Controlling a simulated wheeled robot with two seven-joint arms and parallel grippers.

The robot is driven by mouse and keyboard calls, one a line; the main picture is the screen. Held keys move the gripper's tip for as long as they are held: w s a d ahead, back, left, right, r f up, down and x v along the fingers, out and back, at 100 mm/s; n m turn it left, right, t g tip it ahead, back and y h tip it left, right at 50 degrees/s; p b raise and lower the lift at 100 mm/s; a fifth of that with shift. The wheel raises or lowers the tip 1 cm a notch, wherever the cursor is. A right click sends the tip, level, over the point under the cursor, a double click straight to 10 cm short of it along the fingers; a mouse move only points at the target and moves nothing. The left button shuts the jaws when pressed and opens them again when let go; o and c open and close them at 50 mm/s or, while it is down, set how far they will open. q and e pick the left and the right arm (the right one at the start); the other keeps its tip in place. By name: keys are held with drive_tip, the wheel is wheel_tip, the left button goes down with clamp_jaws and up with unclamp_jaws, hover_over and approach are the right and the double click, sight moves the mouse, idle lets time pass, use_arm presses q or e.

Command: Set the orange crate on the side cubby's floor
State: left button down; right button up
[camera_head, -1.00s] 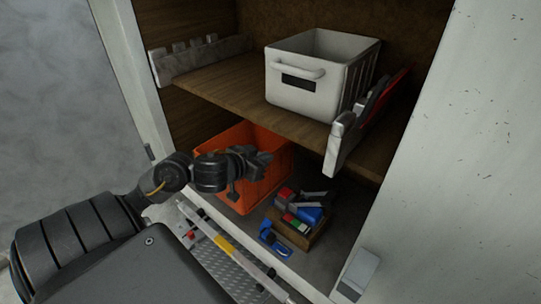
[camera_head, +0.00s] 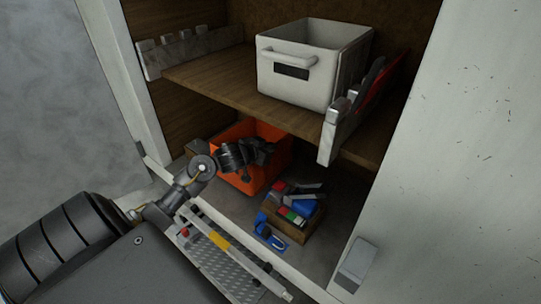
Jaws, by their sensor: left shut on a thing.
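The orange crate (camera_head: 272,170) is in the lower part of the side cubby, at its left, under the wooden shelf. My left gripper (camera_head: 250,168) reaches in from the left and is shut on the crate's near side. The gripper and wrist cover part of that side. The crate's base appears at or close to the grey cubby floor (camera_head: 334,217); I cannot tell whether it fully rests there. My right gripper is not in view.
A wooden box (camera_head: 290,228) of coloured items stands right of the crate, with a blue clamp-like item (camera_head: 268,232) beside it. A white bin (camera_head: 300,82) stands on the shelf (camera_head: 220,84) above. The cubby's right floor is clear.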

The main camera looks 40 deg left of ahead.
use_arm(q)
drive_tip(key=shift+w+a+f, duration=0.1)
drive_tip(key=shift+w+f, duration=0.1)
drive_tip(key=shift+w, duration=0.05)
wheel_tip(320, 180, down, 2)
drive_tip(key=shift+f+p, duration=0.1)
drive_tip(key=shift+p, duration=0.45)
drive_tip(key=shift+f, duration=0.4)
drive_tip(key=c, duration=2)
unclamp_jaws()
drive_tip(key=shift+f, duration=0.1)
drive_tip(key=shift+c, duration=0.2)
drive_tip(key=o, duration=0.4)
drive_tip(key=shift+s, duration=0.1)
drive_tip(key=shift+o, duration=0.2)
drive_tip(key=b+v, duration=0.1)
drive_tip(key=v, duration=1.1)
